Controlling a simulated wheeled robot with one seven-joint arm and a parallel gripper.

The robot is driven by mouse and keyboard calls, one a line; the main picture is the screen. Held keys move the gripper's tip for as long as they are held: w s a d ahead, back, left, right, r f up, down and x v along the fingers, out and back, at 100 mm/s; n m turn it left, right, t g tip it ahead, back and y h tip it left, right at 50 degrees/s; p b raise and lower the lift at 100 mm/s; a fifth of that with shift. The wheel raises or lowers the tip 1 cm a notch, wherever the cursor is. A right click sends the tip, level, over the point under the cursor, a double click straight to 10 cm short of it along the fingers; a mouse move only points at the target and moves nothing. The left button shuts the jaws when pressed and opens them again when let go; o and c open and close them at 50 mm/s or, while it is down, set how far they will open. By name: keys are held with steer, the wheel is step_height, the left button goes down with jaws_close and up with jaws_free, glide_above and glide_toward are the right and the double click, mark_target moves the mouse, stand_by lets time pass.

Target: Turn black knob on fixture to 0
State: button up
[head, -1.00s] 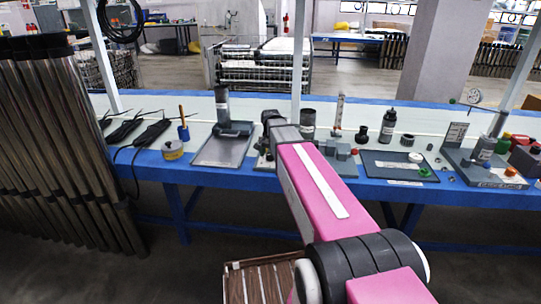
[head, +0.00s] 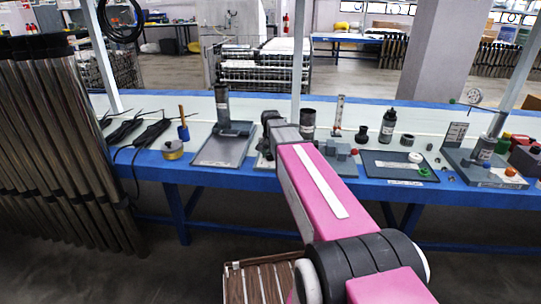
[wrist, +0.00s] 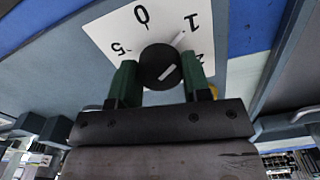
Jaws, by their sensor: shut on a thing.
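In the wrist view the black knob (wrist: 158,70) sits on a white dial plate (wrist: 112,35) with printed numbers, among them 0, 1 and 5. The 0 lies above the knob, slightly left. My gripper (wrist: 160,75) has one green finger on each side of the knob and is shut on it. In the head view my arm hides the knob and much of its fixture.
The blue-edged table (head: 190,178) carries a grey tray (head: 213,158) left of my arm and a dark tray (head: 375,173) to the right. A black bottle (head: 388,127) stands behind the dark tray. Another fixture (head: 490,172) stands at the far right. Metal tubes (head: 60,150) stand at the left.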

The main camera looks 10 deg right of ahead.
steer(key=n, duration=1)
steer(key=shift+n, duration=0.4)
stand_by(0.4)
steer(key=o, duration=0.9)
steer(key=shift+r, duration=0.1)
step_height(320, 180, up, 11)
steer(key=shift+f, duration=0.2)
